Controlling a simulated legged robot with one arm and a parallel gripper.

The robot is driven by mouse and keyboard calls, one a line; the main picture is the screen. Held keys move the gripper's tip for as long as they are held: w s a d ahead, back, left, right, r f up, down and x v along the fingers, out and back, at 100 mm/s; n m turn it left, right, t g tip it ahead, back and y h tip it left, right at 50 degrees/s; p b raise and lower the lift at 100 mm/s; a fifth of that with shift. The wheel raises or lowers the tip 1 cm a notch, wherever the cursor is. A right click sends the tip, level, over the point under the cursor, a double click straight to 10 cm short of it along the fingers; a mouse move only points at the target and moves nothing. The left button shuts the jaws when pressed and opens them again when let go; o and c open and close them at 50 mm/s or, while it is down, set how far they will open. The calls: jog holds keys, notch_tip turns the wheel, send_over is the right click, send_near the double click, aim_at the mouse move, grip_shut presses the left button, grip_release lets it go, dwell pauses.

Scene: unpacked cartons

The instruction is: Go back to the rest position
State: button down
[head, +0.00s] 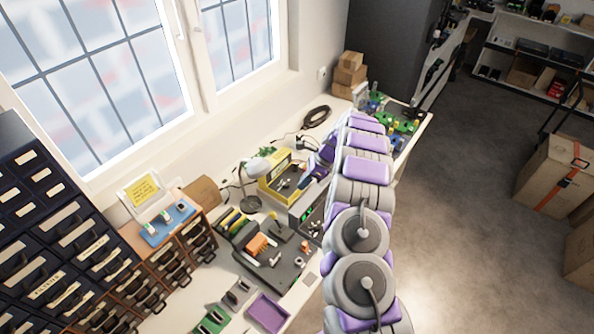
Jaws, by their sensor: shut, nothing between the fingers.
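My grey and purple arm reaches from the bottom of the head view up across the right part of the workbench (312,276). My gripper's fingers cannot be made out in this view; the arm's far end lies near the bench's back right part. The arm covers part of the bench and whatever lies behind it. No object is seen held.
A dark drawer cabinet (58,240) stands at left, beside small wooden drawers (172,262). A yellow bin (272,180), a purple tray (268,312) and a black mat (268,268) are on the bench. Cardboard boxes (552,178) stand at right. Open grey floor (462,200) lies between.

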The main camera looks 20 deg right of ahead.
jog(key=s+a+r+n+g+h+b, duration=0.15)
jog(key=s+a+r+n+b, duration=0.55)
jog(key=s+a+r+n, duration=0.75)
jog(key=s+d+f+n+h+b, duration=0.1)
jog(key=s+n+b, duration=0.1)
jog(key=s, duration=0.9)
jog(key=s+d+n+h+b, duration=0.2)
jog(key=s+n+b, duration=0.1)
jog(key=s, duration=0.8)
jog(key=s+d+f+n+h+b, duration=0.1)
jog(key=s+d+n+h+b, duration=0.1)
jog(key=s, duration=1)
jog(key=shift+f+n+g+b, duration=0.35)
jog(key=shift+n+b, duration=0.1)
jog(key=shift+b, duration=0.1)
